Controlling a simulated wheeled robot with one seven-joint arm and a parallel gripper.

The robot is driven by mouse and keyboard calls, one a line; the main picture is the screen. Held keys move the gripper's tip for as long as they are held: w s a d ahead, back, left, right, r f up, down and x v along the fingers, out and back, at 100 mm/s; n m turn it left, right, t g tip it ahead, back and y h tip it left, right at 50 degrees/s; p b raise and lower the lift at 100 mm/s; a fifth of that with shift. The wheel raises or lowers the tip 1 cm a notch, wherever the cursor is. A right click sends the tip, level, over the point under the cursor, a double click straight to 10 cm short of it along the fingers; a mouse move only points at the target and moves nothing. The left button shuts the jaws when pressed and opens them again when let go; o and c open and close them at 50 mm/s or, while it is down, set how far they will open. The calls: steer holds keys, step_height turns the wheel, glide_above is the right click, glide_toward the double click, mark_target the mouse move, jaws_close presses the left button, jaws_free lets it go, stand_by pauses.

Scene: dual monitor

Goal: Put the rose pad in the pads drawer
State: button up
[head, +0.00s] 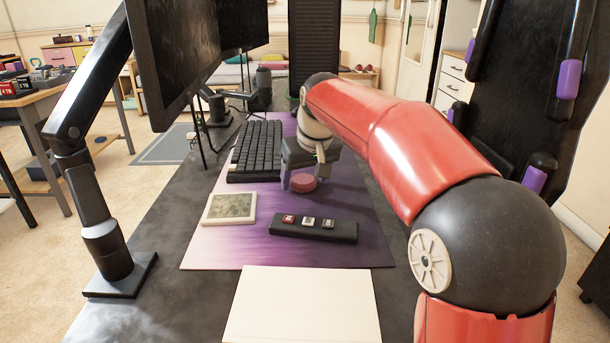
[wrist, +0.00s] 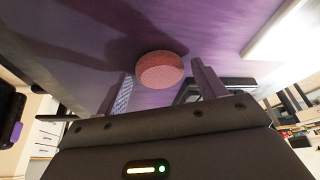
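The rose pad (head: 303,183) is a small round pink disc on the purple desk mat, in front of the keyboard's right end. In the wrist view the rose pad (wrist: 160,70) lies just beyond and between the two fingertips, with a gap to each side. My gripper (wrist: 164,84) is open and empty. In the head view my gripper (head: 302,178) is low over the mat at the pad, its far side partly hidden by my wrist. No drawer here is marked as the pads drawer; I cannot tell which one it is.
A black keyboard (head: 256,150), a cream-framed panel (head: 230,208) and a dark bar with small keys (head: 314,228) lie on the mat. A white flat-topped thing (head: 303,306) is at the front. Monitors (head: 175,50) stand left. White drawers (head: 453,82) show behind right.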

steer(key=p+v, duration=0.1)
steer(key=v, duration=1)
steer(key=shift+s+r+p, duration=0.1)
steer(key=shift+r+p, duration=0.2)
steer(key=shift+p, duration=0.05)
steer(key=shift+o, duration=0.7)
steer(key=shift+s+r, duration=0.1)
steer(key=shift+r, duration=0.05)
steer(key=b+x, duration=0.1)
steer(key=x, duration=0.3)
steer(key=b+x, duration=0.2)
steer(key=x, duration=0.2)
steer(key=b+x, duration=0.2)
steer(key=x, duration=0.2)
steer(key=shift+w, duration=0.4)
steer(key=shift+c, duration=0.2)
steer(key=c, duration=1.1)
